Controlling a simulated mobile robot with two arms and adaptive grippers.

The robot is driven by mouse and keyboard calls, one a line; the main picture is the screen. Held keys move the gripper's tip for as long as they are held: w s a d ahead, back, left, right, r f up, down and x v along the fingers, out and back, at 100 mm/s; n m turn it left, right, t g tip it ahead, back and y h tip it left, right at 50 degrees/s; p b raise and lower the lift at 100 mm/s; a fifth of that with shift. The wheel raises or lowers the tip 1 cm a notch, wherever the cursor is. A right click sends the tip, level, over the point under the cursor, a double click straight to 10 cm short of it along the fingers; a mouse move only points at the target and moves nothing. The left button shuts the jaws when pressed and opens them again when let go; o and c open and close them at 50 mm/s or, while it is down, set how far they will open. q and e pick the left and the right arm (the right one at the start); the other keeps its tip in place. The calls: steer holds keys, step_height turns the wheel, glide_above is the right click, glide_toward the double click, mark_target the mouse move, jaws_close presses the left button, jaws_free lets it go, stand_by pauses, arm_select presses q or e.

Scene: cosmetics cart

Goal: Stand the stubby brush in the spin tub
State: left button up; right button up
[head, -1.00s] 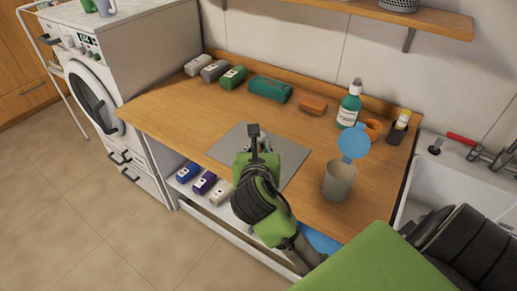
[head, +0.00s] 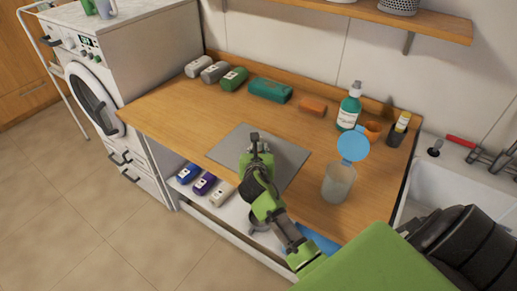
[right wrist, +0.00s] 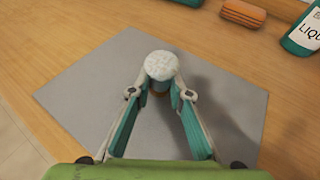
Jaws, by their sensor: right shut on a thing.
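The stubby brush (right wrist: 161,66) shows in the right wrist view with its round white bristle head toward the camera and a short teal and brown handle below. My right gripper (right wrist: 160,95) is shut on its handle. In the head view my right gripper (head: 257,142) is over the grey mat; the brush is mostly hidden there. I cannot tell whether the brush touches the mat. The spin tub (head: 338,184) is likely the grey see-through cup right of the mat, with a blue round lid (head: 353,146) raised at its back. My left gripper is not in view.
The grey mat (head: 225,147) lies on the wooden counter. A liquid bottle (head: 350,108), an orange sponge (head: 313,106), a teal packet (head: 270,90) and several rolled items stand behind. A sink (head: 470,188) is at the right. Bare counter lies between mat and tub.

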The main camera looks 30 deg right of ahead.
steer(key=shift+f, duration=0.15)
steer(key=o, duration=0.7)
steer(key=shift+f, duration=0.15)
steer(key=shift+o, duration=1.4)
